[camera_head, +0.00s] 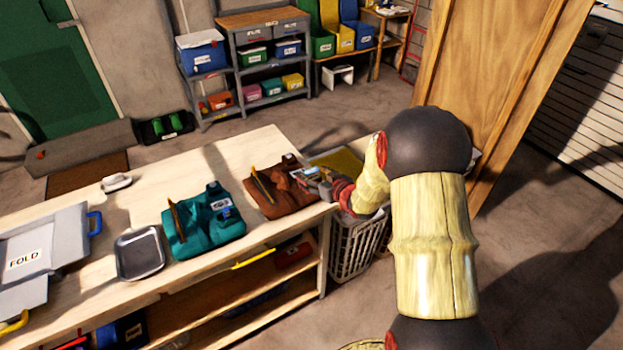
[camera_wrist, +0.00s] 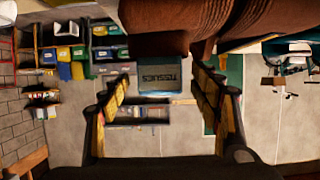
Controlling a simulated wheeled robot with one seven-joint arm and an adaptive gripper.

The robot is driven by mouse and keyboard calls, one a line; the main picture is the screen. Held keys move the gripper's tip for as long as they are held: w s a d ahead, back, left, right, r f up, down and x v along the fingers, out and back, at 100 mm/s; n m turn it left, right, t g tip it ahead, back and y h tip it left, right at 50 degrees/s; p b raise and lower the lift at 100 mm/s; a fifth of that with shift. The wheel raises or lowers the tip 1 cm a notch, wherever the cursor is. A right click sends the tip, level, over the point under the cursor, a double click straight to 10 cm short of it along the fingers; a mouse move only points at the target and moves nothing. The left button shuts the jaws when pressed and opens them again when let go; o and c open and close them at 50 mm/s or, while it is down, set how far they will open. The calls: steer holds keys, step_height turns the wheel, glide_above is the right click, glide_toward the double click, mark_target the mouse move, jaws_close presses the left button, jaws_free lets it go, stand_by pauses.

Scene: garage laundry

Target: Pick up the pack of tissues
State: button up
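The pack of tissues (camera_wrist: 159,80) shows in the wrist view as a small blue-grey pack with a label reading "TISSUES". It is at the edge of the brown garment (camera_wrist: 155,32); whether it sits in a pocket I cannot tell. In the head view a small pale-blue patch at the right end of the brown garment (camera_head: 277,193) appears to be the pack (camera_head: 307,172), partly covered by my gripper (camera_head: 316,180). In the wrist view my gripper (camera_wrist: 161,76) is open, one finger on each side of the pack, with gaps showing between.
The wooden table (camera_head: 150,203) also holds a teal garment (camera_head: 192,230), a metal tray (camera_head: 139,255), a grey folding board (camera_head: 72,237) and a small white object (camera_head: 116,183). A laundry basket (camera_head: 352,250) stands against the table's right end. A wooden panel (camera_head: 490,80) rises behind my arm.

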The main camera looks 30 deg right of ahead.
steer(key=shift+c, duration=1.2)
steer(key=c, duration=0.6)
steer(key=shift+r, duration=0.15)
